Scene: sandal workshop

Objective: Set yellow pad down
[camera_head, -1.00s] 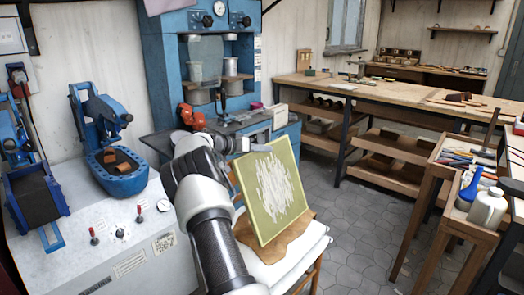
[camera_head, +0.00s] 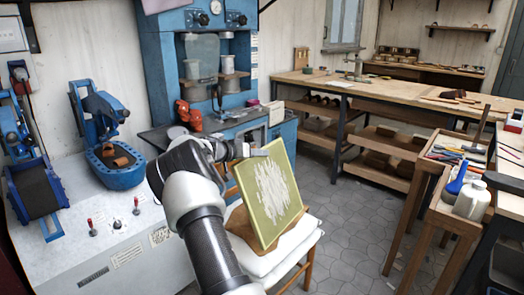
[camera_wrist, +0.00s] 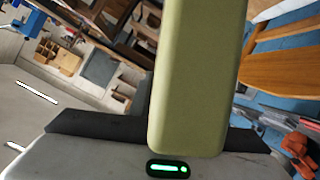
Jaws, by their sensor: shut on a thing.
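The yellow pad (camera_head: 268,193) is a flat yellow-green slab with a pale streaked patch on its face. In the head view it stands tilted on edge above the white-cushioned chair (camera_head: 285,258), in front of a brown wooden board (camera_head: 240,228). My gripper (camera_head: 262,153) is shut on its upper edge. In the wrist view the pad (camera_wrist: 200,80) shows edge-on between the dark fingers of my gripper (camera_wrist: 190,140). I cannot tell whether its lower edge touches the board or cushion.
A blue press (camera_head: 160,60) stands behind the arm, and a grey-topped machine cabinet (camera_head: 125,240) is at left. A long wooden workbench (camera_head: 390,88) runs along the back. A tool table (camera_head: 430,160) with bottles stands at right. Tiled floor (camera_head: 345,220) is open between.

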